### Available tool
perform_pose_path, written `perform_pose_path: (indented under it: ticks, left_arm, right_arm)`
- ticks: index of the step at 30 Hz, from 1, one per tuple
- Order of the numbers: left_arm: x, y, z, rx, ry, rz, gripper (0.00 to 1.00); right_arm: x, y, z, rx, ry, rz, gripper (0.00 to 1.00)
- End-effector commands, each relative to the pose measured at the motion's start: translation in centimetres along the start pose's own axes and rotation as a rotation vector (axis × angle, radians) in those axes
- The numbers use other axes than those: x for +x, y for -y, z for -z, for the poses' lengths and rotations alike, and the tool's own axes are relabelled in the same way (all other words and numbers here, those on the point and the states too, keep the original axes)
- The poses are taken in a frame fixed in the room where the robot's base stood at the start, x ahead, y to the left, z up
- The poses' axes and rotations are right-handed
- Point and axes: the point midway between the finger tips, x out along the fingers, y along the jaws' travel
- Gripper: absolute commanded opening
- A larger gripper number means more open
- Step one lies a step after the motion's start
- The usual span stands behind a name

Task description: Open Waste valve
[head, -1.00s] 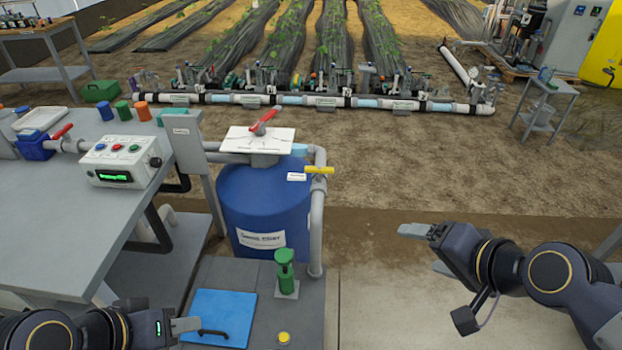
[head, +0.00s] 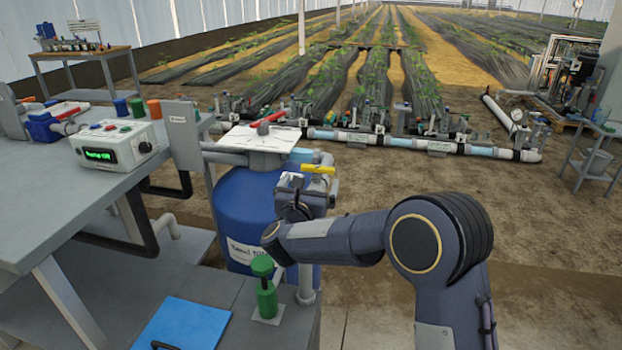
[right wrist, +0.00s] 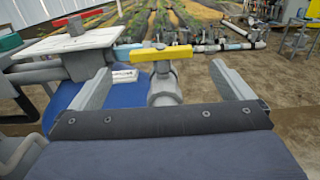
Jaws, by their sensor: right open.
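A yellow valve handle (head: 318,169) sits on the grey pipework at the right of the blue tank; I take it for the Waste valve, but its label is not readable. In the right wrist view the yellow handle (right wrist: 161,53) lies level, crosswise above a grey valve body (right wrist: 164,88). My right gripper (head: 303,181) is beside the handle in the head view. In the right wrist view my right gripper (right wrist: 163,80) is open, with one finger on each side of the valve and nothing between them touching. My left gripper is out of view.
The blue tank (head: 240,200) carries a white top plate with a red handle (head: 268,119). A green-topped fitting (head: 265,290) stands in front, near a blue panel (head: 182,325). A grey bench with a control box (head: 120,143) is left. Bare soil lies open to the right.

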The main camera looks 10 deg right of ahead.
Motion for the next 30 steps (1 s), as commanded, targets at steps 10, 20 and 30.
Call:
perform_pose_path:
  ticks: [10, 20, 30]
  left_arm:
    - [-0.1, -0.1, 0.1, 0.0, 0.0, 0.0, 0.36]
    - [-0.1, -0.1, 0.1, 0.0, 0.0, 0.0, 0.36]
    - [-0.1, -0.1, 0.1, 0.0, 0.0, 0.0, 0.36]
  right_arm:
    - [5.4, 0.0, -0.1, -0.004, 0.0, -0.001, 1.0]
    - [6.9, 0.1, -0.1, -0.005, 0.0, -0.003, 1.0]
    - [6.9, 0.1, -0.1, -0.005, 0.0, -0.003, 0.71]
